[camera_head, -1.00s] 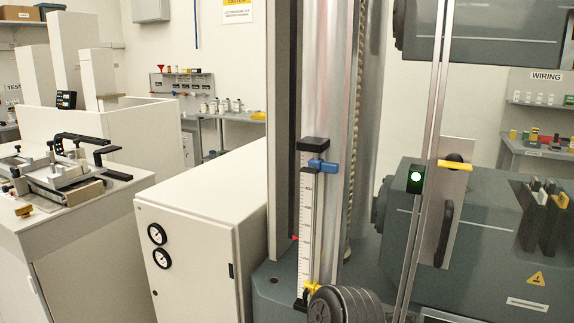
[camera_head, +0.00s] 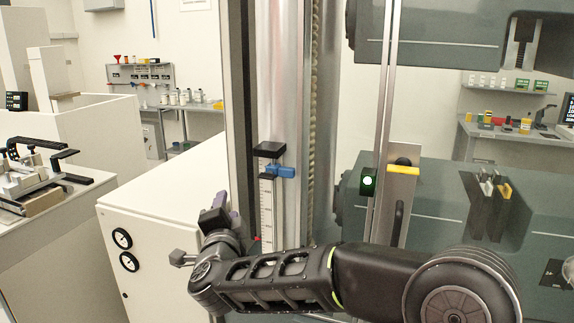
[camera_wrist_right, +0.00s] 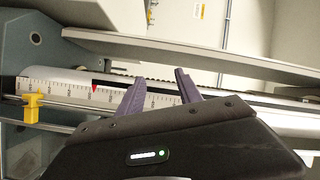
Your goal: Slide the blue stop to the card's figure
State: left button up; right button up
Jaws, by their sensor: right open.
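The blue stop (camera_head: 281,171) sits near the top of the upright white scale (camera_head: 267,208), just below its black end block (camera_head: 269,149). My right arm crosses the lower scale in the head view. My right gripper (camera_head: 232,212) is left of the scale and below the blue stop, apart from it. In the right wrist view the gripper (camera_wrist_right: 159,80) is open, its two purple fingers spread in front of the scale with nothing seen between them. That view also shows a red pointer (camera_wrist_right: 95,88) and a yellow stop (camera_wrist_right: 32,108). I cannot make out a card figure. My left gripper is out of view.
The metal column (camera_head: 281,80) stands behind the scale. A white cabinet (camera_head: 170,240) with two gauges is at left. A grey machine (camera_head: 450,205) with a yellow-topped slide (camera_head: 403,169) is at right.

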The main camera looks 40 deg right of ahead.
aim_at(286, 174)
jog(key=s+d+r+m+g+h, duration=0.5)
jog(key=s+d+r+m+h, duration=0.1)
jog(key=s+d+m, duration=0.1)
jog(key=shift+s+d+r+m, duration=0.25)
jog(key=shift+s+m, duration=0.2)
jog(key=shift+m, duration=0.75)
jog(key=p+x, duration=0.2)
jog(key=x, duration=0.5)
jog(key=shift+w+d, duration=0.1)
jog(key=shift+w+d+f, duration=0.1)
jog(key=shift+w+d, duration=0.1)
jog(key=shift+c, duration=0.5)
